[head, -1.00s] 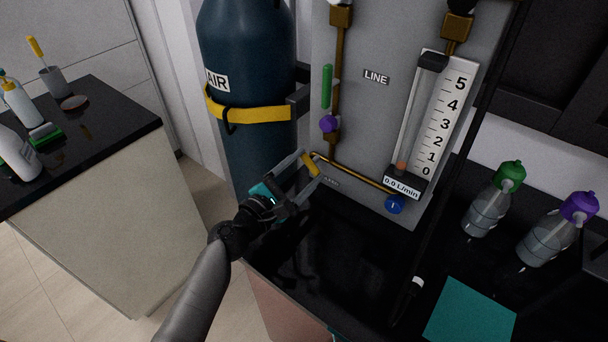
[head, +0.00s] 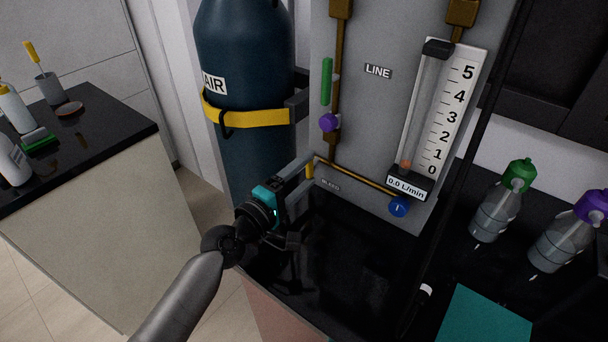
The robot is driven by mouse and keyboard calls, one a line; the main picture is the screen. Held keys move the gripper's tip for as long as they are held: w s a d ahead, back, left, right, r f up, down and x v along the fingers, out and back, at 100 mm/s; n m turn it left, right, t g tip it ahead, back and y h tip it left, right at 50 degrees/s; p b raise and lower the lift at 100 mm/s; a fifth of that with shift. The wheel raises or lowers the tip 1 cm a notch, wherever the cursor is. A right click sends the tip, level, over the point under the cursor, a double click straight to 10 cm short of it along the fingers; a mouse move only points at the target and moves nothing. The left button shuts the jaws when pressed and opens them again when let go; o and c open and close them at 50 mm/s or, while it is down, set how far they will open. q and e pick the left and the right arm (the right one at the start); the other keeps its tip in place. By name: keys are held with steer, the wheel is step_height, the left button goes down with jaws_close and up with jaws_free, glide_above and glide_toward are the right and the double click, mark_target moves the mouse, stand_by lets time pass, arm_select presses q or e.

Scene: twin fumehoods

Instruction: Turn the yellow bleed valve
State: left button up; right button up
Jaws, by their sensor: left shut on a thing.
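The yellow bleed valve handle (head: 310,171) is at the lower left of the grey panel, at the left end of a thin brass pipe, next to the label BLEED (head: 331,185). It stands nearly upright in the picture. My left gripper (head: 307,169) reaches it from the lower left and is shut on it. The fingers and wrist hide part of the handle and its mount. My right gripper is not in view.
The grey panel (head: 369,120) also carries a green handle (head: 326,81), a purple knob (head: 328,123), a blue knob (head: 398,207) and a flowmeter (head: 434,120) reading 0.0 L/min. The AIR cylinder (head: 247,60) stands behind my left arm. Bottles (head: 497,214) stand at right.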

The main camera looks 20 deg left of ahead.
arm_select(q)
steer(key=shift+m, duration=0.4)
steer(key=o, duration=1.3)
steer(key=shift+o, duration=0.2)
steer(key=shift+s+a+f, duration=0.1)
steer(key=shift+s+a, duration=0.05)
steer(key=shift+s, duration=0.3)
steer(key=b+v, duration=0.3)
steer(key=v, duration=1)
steer(key=shift+b, duration=0.4)
steer(key=shift+s+a, duration=0.15)
steer(key=shift+s, duration=0.3)
steer(key=shift+s+b, duration=0.1)
steer(key=shift+b, duration=0.2)
